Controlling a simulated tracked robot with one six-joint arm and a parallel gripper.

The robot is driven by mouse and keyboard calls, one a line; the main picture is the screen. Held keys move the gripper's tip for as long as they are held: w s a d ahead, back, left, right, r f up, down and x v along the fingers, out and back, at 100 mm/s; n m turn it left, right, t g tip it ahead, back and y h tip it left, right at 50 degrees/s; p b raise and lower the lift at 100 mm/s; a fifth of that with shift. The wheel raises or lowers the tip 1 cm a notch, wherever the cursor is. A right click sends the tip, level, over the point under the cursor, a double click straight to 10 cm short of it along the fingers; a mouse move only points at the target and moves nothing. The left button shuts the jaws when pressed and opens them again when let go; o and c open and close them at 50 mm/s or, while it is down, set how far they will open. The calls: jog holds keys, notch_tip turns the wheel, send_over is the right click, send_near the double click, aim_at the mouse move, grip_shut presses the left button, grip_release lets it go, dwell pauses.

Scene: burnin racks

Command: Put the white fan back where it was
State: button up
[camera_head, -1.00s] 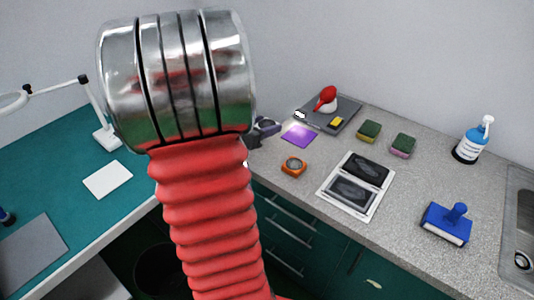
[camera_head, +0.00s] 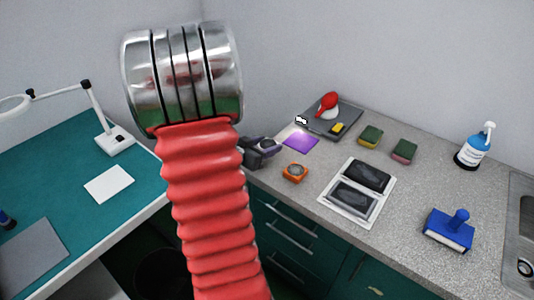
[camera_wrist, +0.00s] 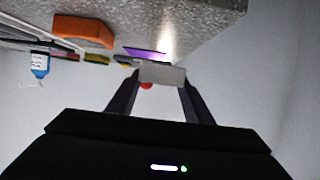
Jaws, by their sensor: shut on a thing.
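My gripper (camera_wrist: 160,90) is shut on a pale, flat-edged block, which I take for the white fan (camera_wrist: 162,76), seen edge-on between the fingertips in the wrist view. In the head view my gripper (camera_head: 262,147) shows as a dark shape beside my red arm, at the left end of the grey worktop. The fan cannot be made out clearly there. A flat purple square (camera_head: 300,142) lies on the worktop just right of the gripper.
An orange round-dialled block (camera_head: 295,172) lies near the worktop's front edge. Behind are a dark tray (camera_head: 346,122) with a red-topped item (camera_head: 327,104), and two sponges (camera_head: 370,136).

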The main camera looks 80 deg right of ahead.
aim_at(266, 161)
jog(key=shift+f, duration=2.05)
jog(key=o, duration=1.1)
jog(key=shift+f, duration=0.1)
jog(key=shift+w+a+r, duration=0.1)
jog(key=shift+a+r, duration=0.05)
jog(key=shift+r, duration=0.05)
jog(key=v, duration=1.1)
jog(key=shift+w+a+r, duration=0.1)
jog(key=shift+a+r, duration=0.1)
jog(key=shift+a, duration=0.05)
